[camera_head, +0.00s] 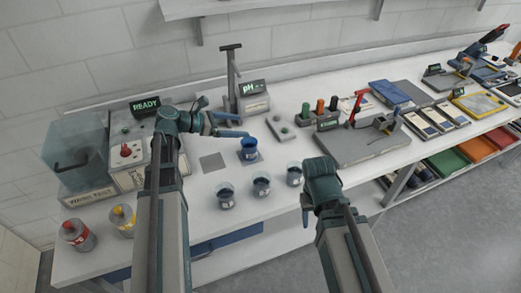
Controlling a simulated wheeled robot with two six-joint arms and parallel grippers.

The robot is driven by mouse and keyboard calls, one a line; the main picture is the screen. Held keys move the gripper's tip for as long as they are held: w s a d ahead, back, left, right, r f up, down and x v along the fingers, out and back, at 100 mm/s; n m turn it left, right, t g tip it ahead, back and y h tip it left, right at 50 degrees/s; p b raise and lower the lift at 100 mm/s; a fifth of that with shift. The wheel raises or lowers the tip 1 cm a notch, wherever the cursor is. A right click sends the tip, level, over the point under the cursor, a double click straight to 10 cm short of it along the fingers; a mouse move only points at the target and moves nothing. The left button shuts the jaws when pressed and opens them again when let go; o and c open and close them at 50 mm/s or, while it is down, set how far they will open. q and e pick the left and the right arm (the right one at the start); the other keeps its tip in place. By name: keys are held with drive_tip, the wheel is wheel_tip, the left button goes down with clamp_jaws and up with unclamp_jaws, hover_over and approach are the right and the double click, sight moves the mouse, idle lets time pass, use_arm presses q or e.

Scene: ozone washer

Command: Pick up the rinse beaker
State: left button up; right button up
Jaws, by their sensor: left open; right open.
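Three small clear beakers with dark blue contents stand in a row near the bench's front edge: a left beaker (225,197), a middle beaker (262,186) and a right beaker (294,174). A blue-filled beaker (249,152) stands behind them on a small pad. I cannot tell which is the rinse beaker; no label is readable. My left gripper (238,126) is open and empty, its fingers pointing right, above and behind the blue-filled beaker in the picture. My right gripper (307,207) is open, just right of and below the right beaker; its fingers are partly hidden by its own body.
A clear tank (75,145) and a READY control box (128,160) stand at left. A pH meter (252,98) and a stand (231,75) are behind. A grey tray (365,145) lies right.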

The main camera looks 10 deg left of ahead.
use_arm(q)
drive_tip(key=b, duration=0.9)
approach(254, 143)
drive_tip(key=d, duration=0.2)
drive_tip(key=d+f, duration=0.1)
drive_tip(key=shift+w, duration=0.4)
drive_tip(key=shift+w+d+r, duration=0.1)
drive_tip(key=shift+w+d, duration=0.25)
drive_tip(key=shift+d, duration=0.25)
drive_tip(key=b+x, duration=0.1)
drive_tip(key=x, duration=0.4)
drive_tip(key=shift+a+b, duration=0.1)
drive_tip(key=shift+b, duration=0.2)
drive_tip(key=shift+w+d, duration=0.25)
drive_tip(key=shift+d, duration=0.25)
clamp_jaws()
